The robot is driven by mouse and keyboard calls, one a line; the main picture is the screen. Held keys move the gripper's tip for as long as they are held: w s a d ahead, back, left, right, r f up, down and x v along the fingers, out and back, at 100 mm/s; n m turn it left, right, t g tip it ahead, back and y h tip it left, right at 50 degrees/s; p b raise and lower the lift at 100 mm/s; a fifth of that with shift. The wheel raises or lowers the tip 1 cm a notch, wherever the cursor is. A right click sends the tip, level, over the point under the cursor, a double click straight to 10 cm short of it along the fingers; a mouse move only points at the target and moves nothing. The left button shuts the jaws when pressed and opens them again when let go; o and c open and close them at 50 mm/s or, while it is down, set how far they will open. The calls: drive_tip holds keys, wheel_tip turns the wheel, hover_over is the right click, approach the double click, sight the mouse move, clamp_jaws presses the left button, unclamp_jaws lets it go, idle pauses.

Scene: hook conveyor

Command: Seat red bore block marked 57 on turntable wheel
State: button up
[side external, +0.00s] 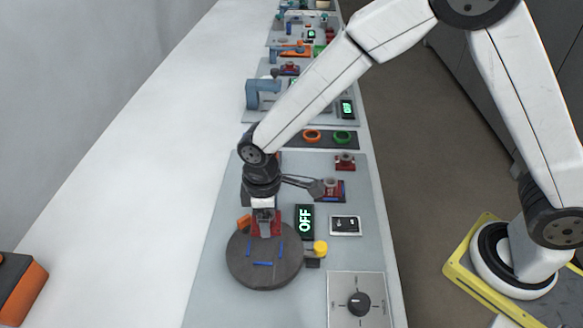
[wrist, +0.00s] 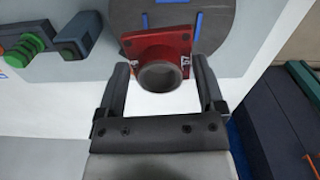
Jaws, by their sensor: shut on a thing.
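The red bore block (wrist: 160,44) has a square red flange and a grey round bore facing the camera in the wrist view. In the side view the block (side external: 276,226) is over the far part of the turntable wheel. My gripper (wrist: 161,63) is shut on the block, one finger on each side. In the side view my gripper (side external: 264,215) points down above the wheel. The turntable wheel (side external: 242,270) is a dark grey disc with blue strips; it also shows in the wrist view (wrist: 220,25). I cannot tell whether the block touches the wheel.
An OFF display (side external: 305,222) and a switch box (side external: 345,225) stand right of the wheel. A yellow knob (side external: 320,247) is at its right edge. A dial panel (side external: 356,301) is in front. Another red block (side external: 345,161) sits farther back.

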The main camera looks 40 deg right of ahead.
sight(265, 250)
drive_tip(key=shift+s+a+f+m, duration=0.1)
drive_tip(key=shift+s+a+m, duration=0.15)
drive_tip(key=shift+a, duration=0.2)
drive_tip(key=shift+s+a+m, duration=0.1)
drive_tip(key=shift+a+m, duration=0.15)
drive_tip(key=shift+a, duration=0.15)
drive_tip(key=shift+f, duration=0.2)
drive_tip(key=shift+f, duration=2.55)
drive_tip(key=shift+f, duration=0.6)
idle(0.8)
idle(0.6)
drive_tip(key=o, duration=1.3)
drive_tip(key=shift+r, duration=0.1)
drive_tip(key=shift+r, duration=3.4)
